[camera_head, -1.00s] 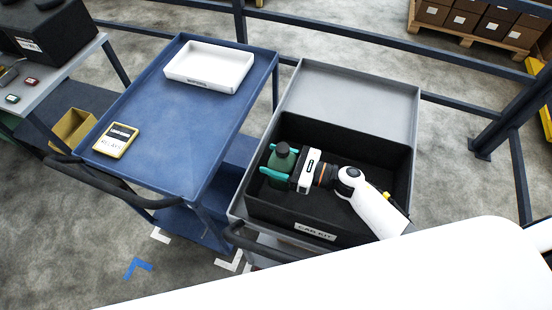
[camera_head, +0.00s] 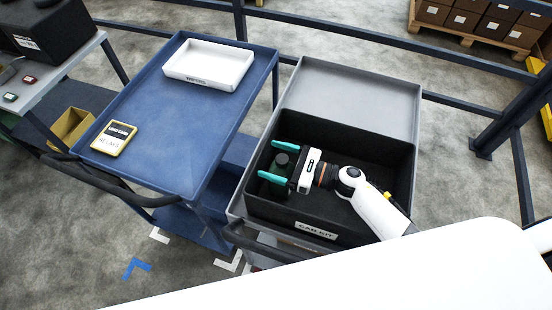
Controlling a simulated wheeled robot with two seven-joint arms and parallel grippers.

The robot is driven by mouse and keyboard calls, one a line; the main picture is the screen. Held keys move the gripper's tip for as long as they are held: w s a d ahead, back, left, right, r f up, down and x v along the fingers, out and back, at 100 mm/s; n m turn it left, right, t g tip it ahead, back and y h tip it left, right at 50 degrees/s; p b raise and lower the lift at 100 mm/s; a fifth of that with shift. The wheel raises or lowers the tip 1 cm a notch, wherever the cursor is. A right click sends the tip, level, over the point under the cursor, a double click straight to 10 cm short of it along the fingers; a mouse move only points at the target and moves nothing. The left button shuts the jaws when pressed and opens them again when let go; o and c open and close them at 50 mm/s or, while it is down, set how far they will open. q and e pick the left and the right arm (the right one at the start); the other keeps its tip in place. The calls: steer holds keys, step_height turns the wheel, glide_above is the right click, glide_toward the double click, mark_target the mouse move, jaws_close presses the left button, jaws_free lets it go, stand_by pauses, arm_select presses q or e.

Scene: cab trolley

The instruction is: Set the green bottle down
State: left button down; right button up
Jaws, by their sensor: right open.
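The green bottle (camera_head: 280,161) with a dark cap stands inside the black box labelled "CAB KIT" (camera_head: 380,153), near its left wall. My right gripper (camera_head: 268,160) has its teal fingers open, one on each side of the bottle. The fingers partly hide the bottle, and its base is hard to make out against the dark box. I cannot tell whether a finger still touches it. My left gripper is not in view.
The black box sits on a grey trolley (camera_head: 350,85). A blue trolley (camera_head: 190,105) on the left carries a white tray (camera_head: 210,65) and a yellow-edged relays pack (camera_head: 114,138). Blue rails run behind. The box's right part looks empty.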

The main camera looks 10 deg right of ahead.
steer(key=shift+r+p, duration=0.45)
steer(key=shift+p, duration=0.1)
steer(key=shift+r+p, duration=0.5)
steer(key=shift+p, duration=0.15)
steer(key=shift+s+d+f+b, duration=0.5)
steer(key=shift+d+f+b, duration=0.05)
steer(key=shift+d+b, duration=0.2)
steer(key=v, duration=0.2)
steer(key=b+v, duration=0.1)
steer(key=v, duration=0.2)
steer(key=shift+s+d+r, duration=0.2)
steer(key=shift+d, duration=0.05)
